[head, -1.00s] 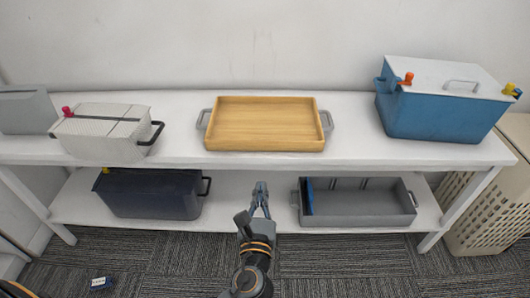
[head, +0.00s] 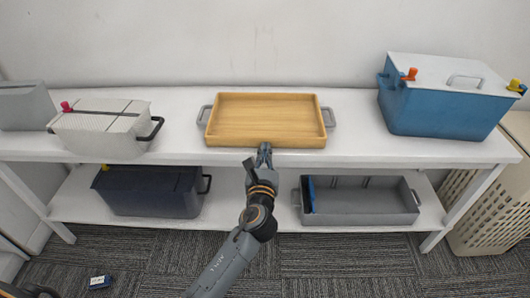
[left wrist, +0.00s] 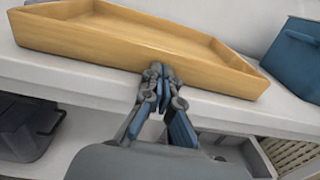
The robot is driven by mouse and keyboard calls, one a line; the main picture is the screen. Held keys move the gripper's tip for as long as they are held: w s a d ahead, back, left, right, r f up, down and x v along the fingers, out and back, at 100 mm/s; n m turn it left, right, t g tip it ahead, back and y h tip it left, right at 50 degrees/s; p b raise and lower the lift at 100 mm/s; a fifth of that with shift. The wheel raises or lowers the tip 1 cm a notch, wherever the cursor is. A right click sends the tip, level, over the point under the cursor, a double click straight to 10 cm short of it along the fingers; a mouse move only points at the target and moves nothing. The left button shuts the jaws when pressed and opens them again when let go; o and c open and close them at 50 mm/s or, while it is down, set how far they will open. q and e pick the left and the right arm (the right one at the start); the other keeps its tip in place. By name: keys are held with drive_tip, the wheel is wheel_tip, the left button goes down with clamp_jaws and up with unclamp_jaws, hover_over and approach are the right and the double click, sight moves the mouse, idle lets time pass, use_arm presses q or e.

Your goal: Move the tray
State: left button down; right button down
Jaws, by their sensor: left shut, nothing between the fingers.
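The wooden tray (head: 265,120) lies flat and empty on the upper shelf, with a grey handle at each of its left and right ends. My left gripper (head: 264,148) is shut and empty at the middle of the tray's front wall. In the left wrist view the shut fingertips (left wrist: 159,70) are right at the front wall of the tray (left wrist: 135,50); I cannot tell for certain whether they touch it. My right gripper does not show clearly in either view.
The white upper shelf (head: 360,153) also holds a light grey bin (head: 100,130) at left and a blue lidded bin (head: 440,112) at right. A dark bin (head: 150,193) and an open grey bin (head: 360,206) stand below. Shelf space beside the tray is clear.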

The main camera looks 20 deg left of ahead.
use_arm(q)
drive_tip(key=p+x, duration=0.1)
drive_tip(key=x, duration=0.2)
drive_tip(key=shift+w+r+p, duration=0.15)
drive_tip(key=shift+r+p, duration=0.05)
drive_tip(key=shift+p, duration=0.2)
drive_tip(key=shift+w+a+f, duration=0.15)
drive_tip(key=shift+w, duration=0.25)
